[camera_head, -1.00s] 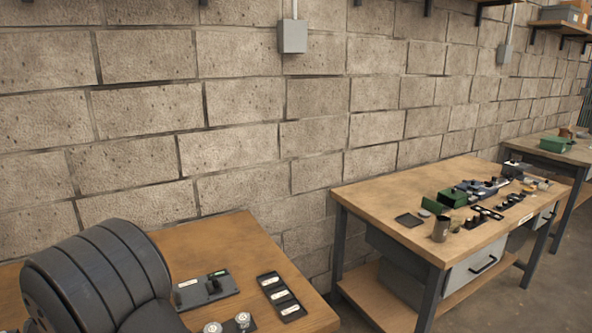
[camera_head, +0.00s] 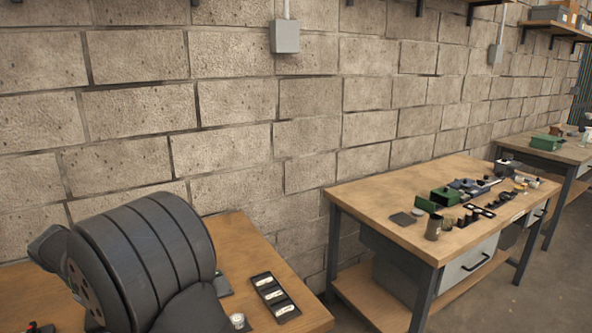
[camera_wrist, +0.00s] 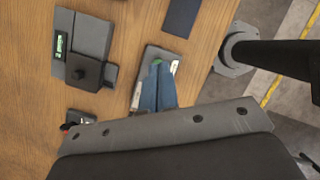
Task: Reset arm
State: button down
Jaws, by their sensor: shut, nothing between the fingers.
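My gripper (camera_wrist: 158,88) shows in the wrist view as two blue fingers pressed together, with nothing between them. It points at the wooden table (camera_wrist: 122,35) and overlaps a small plate (camera_wrist: 152,54) with a green spot and pale labels. Whether it touches the plate cannot be told. A grey device (camera_wrist: 88,36) with a lit green display and a black knobbed block lies to the left of the fingers. In the head view my dark arm fills the lower left, and the gripper is not visible there.
In the head view a black tray (camera_head: 264,282) with pale labels lies near the table's right edge, beside a silver round part (camera_head: 237,319). A second bench (camera_head: 385,203) holding a green box (camera_head: 445,196) and several small parts stands right, across a gap. A block wall (camera_head: 240,105) runs behind.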

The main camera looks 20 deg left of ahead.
jog(key=shift+s+a+r+m+g+y, duration=0.1)
jog(key=shift+a+r+m+g+y, duration=0.15)
jog(key=shift+r+m+g, duration=0.65)
jog(key=shift+w+a+r+m+g+y, duration=0.1)
jog(key=shift+a+r+m+g+y, duration=0.3)
jog(key=shift+m, duration=0.9)
jog(key=shift+s+r+m+g+y, duration=0.15)
jog(key=shift+r+m+g, duration=0.55)
jog(key=shift+r+m, duration=0.35)
jog(key=shift+f, duration=0.15)
notch_tip(320, 180, down, 6)
jog(key=n+t+h, duration=0.1)
jog(key=n+t, duration=0.6)
jog(key=n, duration=0.6)
jog(key=shift+s+d+f+n+t, duration=0.15)
jog(key=shift+d+f+n+t, duration=0.1)
jog(key=shift+d+n+t, duration=0.15)
jog(key=shift+m, duration=0.25)
